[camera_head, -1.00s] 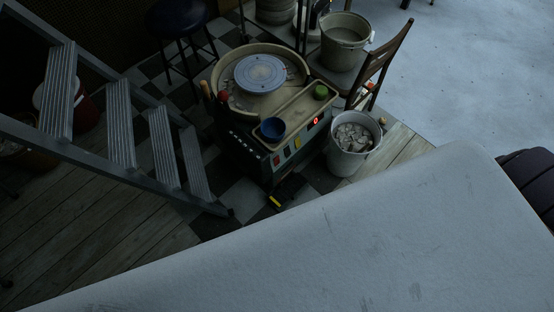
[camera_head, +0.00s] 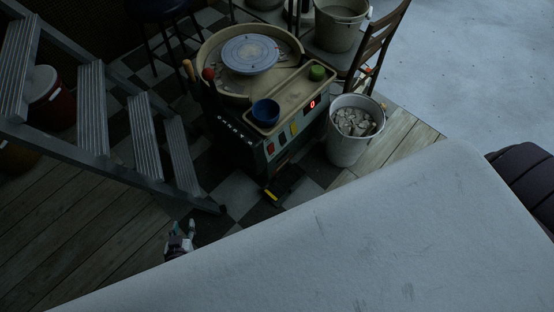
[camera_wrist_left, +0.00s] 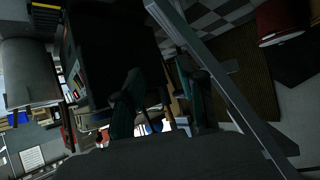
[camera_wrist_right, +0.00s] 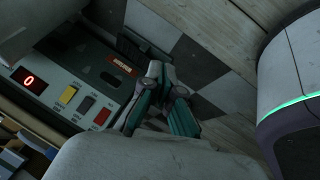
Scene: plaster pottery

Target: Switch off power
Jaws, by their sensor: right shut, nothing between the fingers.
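The pottery wheel (camera_head: 250,54) stands on the checkered floor in the head view. Its front panel has a red lit 0 display (camera_head: 312,104) and yellow, dark and red buttons. In the right wrist view the display (camera_wrist_right: 30,80) and the yellow button (camera_wrist_right: 68,95) are close, with a lit orange-red switch (camera_wrist_right: 122,65) beyond. My right gripper (camera_wrist_right: 172,95) is shut and empty, beside the panel and apparently not touching it. My left gripper (camera_head: 180,238) is low, left of the wheel; its fingers (camera_wrist_left: 163,100) stand apart with nothing held.
A metal step ladder (camera_head: 90,105) stands at the left. A bucket of pale lumps (camera_head: 356,125) and a wooden chair (camera_head: 376,50) stand right of the wheel. A yellow-edged black pedal (camera_head: 275,192) lies on the floor in front of it.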

